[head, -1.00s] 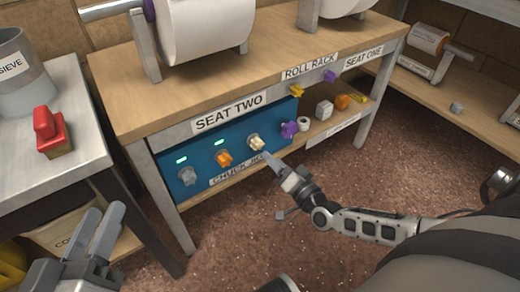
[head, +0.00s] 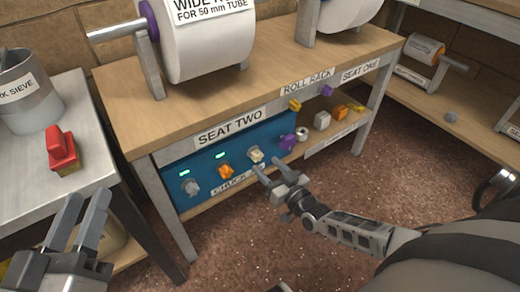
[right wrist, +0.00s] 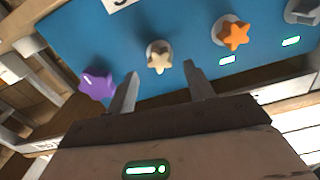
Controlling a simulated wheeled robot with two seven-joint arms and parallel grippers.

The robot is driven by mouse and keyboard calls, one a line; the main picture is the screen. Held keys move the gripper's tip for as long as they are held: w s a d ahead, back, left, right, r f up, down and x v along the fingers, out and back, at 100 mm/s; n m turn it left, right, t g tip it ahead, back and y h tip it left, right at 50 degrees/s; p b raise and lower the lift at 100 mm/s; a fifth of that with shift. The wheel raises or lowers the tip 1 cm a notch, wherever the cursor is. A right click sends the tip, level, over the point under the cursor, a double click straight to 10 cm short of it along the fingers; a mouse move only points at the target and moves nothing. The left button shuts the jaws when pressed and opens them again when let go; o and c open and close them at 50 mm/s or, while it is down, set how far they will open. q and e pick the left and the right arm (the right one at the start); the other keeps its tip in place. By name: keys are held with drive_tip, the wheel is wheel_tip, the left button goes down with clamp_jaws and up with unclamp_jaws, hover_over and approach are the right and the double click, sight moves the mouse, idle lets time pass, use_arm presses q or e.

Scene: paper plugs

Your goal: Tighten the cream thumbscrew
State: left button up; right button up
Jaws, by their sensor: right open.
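The cream thumbscrew (head: 256,155) sits on the blue panel under the SEAT TWO label, right of the orange thumbscrew (head: 226,171) and a grey one (head: 190,186). It also shows in the right wrist view (right wrist: 159,57), star-shaped. My right gripper (head: 270,168) is open and empty in front of the panel. In the right wrist view, its fingers (right wrist: 161,88) are spread and the cream thumbscrew lies just beyond their tips, between them, with no contact visible. My left gripper (head: 86,200) is open and empty at the lower left.
Green lights (right wrist: 227,60) glow by the orange and grey thumbscrews; none shows by the cream one. A purple star knob (right wrist: 97,84) is close beside my right fingers. Paper rolls (head: 205,40) stand on the bench above. A red-handled stamp (head: 62,150) is on the left table.

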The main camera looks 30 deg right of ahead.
sight(259, 159)
drive_tip(key=shift+r+n, duration=0.1)
drive_tip(key=shift+n, duration=1.5)
use_arm(q)
drive_tip(key=shift+r, duration=0.45)
use_arm(e)
drive_tip(key=shift+w, duration=0.15)
drive_tip(key=shift+w+a+b, duration=0.15)
drive_tip(key=shift+w+b, duration=0.65)
drive_tip(key=shift+w, duration=1.1)
use_arm(q)
drive_tip(key=shift+f, duration=0.85)
use_arm(e)
drive_tip(key=c, duration=0.9)
drive_tip(key=shift+c, duration=0.2)
